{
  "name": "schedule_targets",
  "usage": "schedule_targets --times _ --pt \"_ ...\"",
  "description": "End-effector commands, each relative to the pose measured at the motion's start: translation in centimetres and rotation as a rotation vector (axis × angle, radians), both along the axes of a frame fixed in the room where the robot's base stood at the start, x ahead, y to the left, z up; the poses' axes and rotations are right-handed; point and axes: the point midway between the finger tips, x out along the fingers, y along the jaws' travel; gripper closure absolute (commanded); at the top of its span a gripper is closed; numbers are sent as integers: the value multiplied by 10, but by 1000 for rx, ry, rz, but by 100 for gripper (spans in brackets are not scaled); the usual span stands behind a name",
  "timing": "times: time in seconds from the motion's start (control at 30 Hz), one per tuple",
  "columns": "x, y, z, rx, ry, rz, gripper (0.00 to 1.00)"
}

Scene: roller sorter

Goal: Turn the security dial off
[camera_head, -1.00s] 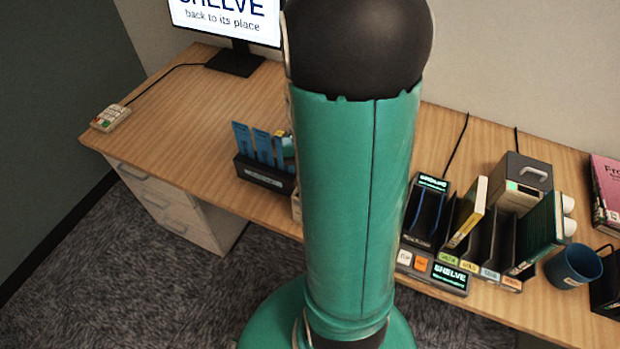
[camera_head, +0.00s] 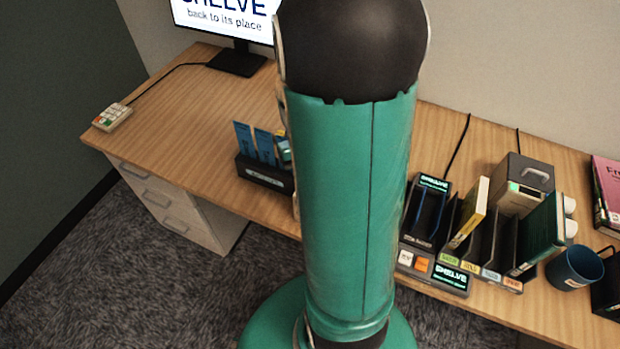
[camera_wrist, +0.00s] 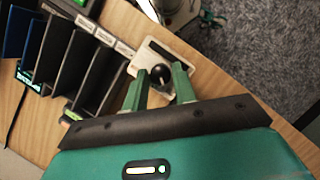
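The security dial shows in the wrist view as a round dark knob (camera_wrist: 159,74) on a small pale panel (camera_wrist: 152,52) at the desk's edge. My gripper (camera_wrist: 161,80) is above the panel, with its two green fingers apart and the knob between them. I cannot tell whether either finger touches the knob. In the head view my green arm covers the middle, so the dial and my gripper are hidden there.
A dark slotted sorter (camera_head: 490,250) with books stands beside the panel. A blue mug (camera_head: 573,268) is to its right. A dark holder with blue cards (camera_head: 262,172) stands left of my arm. A keypad (camera_head: 113,117) lies at far left; the left desktop is mostly clear.

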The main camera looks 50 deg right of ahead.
Motion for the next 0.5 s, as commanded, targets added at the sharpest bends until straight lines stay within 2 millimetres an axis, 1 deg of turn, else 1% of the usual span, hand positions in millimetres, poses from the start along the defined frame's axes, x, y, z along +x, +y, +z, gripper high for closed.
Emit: schedule_targets --times 0.03,0.07,0.1,0.37,0.5 --pt "0 0 0 0 -1 0 62" --pt "0 0 0 0 -1 0 57" --pt "0 0 0 0 0 0 54" --pt "0 0 0 1 1 -1 54" --pt "3 -1 9 -1 -1 -1 54"
